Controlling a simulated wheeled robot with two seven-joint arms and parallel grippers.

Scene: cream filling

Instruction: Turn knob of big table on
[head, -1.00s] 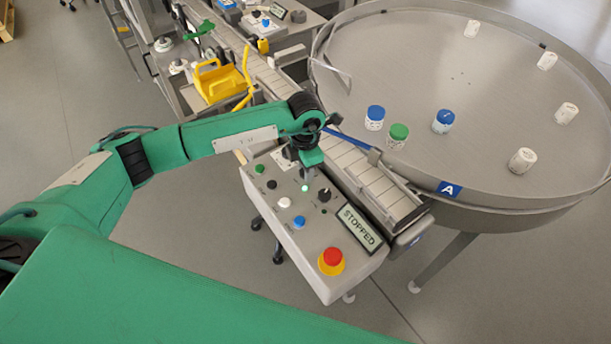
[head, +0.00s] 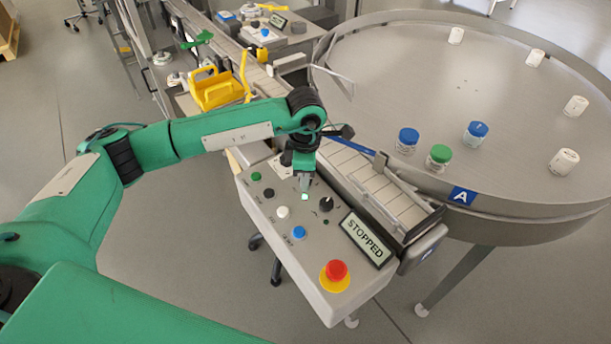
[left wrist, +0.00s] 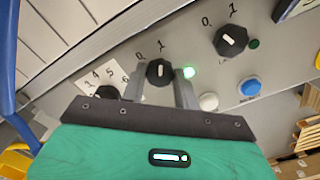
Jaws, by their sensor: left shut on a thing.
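The big round table (head: 470,140) is at the right and carries several jars. The control panel (head: 262,222) stands in front of it. My left gripper (head: 304,184) is down at the panel. In the left wrist view, its two fingers (left wrist: 159,85) are shut on a black knob (left wrist: 159,72) marked 0 and 1. The head view hides this knob behind the gripper. A green lamp (left wrist: 189,72) beside it is lit; it also shows in the head view (head: 305,197). I cannot read the knob's name. My right gripper is not in view.
Another 0/1 knob (left wrist: 230,40) has a dark lamp. The panel also has a blue button (head: 299,232), a white button (head: 282,212), a red emergency button (head: 336,271) and a display (head: 367,238) reading STOPPED. A conveyor (head: 365,180) runs behind it.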

